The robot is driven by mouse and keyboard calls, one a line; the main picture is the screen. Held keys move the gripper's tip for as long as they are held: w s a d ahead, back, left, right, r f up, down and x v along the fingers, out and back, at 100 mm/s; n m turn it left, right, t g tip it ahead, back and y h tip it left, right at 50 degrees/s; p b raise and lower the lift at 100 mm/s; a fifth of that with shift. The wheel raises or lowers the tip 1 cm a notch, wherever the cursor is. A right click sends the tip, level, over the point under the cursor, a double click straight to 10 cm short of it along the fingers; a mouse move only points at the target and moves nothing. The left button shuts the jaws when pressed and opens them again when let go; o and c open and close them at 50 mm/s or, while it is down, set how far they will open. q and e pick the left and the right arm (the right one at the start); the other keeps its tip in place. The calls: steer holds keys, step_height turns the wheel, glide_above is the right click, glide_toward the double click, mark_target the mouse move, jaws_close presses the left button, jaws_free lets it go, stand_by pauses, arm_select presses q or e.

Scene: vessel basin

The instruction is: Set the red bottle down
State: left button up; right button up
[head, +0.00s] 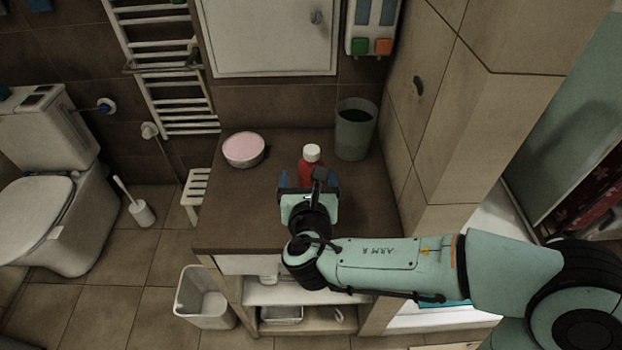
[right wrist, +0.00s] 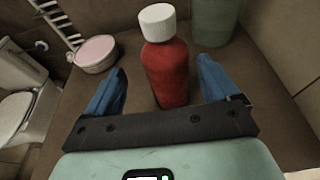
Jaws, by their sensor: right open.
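The red bottle (head: 309,166) with a white cap stands upright on the brown countertop (head: 240,215). In the right wrist view the red bottle (right wrist: 168,72) stands between and slightly beyond the two blue fingers, with a visible gap on each side. My right gripper (head: 309,180) is open around the near side of the bottle; it also shows in the right wrist view (right wrist: 160,88). The bottle's lower part is partly hidden by the gripper in the head view. My left gripper is not in view.
A grey-green cup (head: 355,135) stands behind the bottle to the right. A round pink-topped container (head: 244,149) stands at the back left of the counter. A tiled wall (head: 425,120) rises at the right. The counter's left front is clear.

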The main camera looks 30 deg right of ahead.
steer(key=x, duration=0.3)
steer(key=b+x, duration=0.1)
steer(key=x, duration=0.2)
steer(key=shift+s+d, duration=0.2)
steer(key=shift+d, duration=0.1)
steer(key=shift+r, duration=0.15)
steer(key=c, duration=1.3)
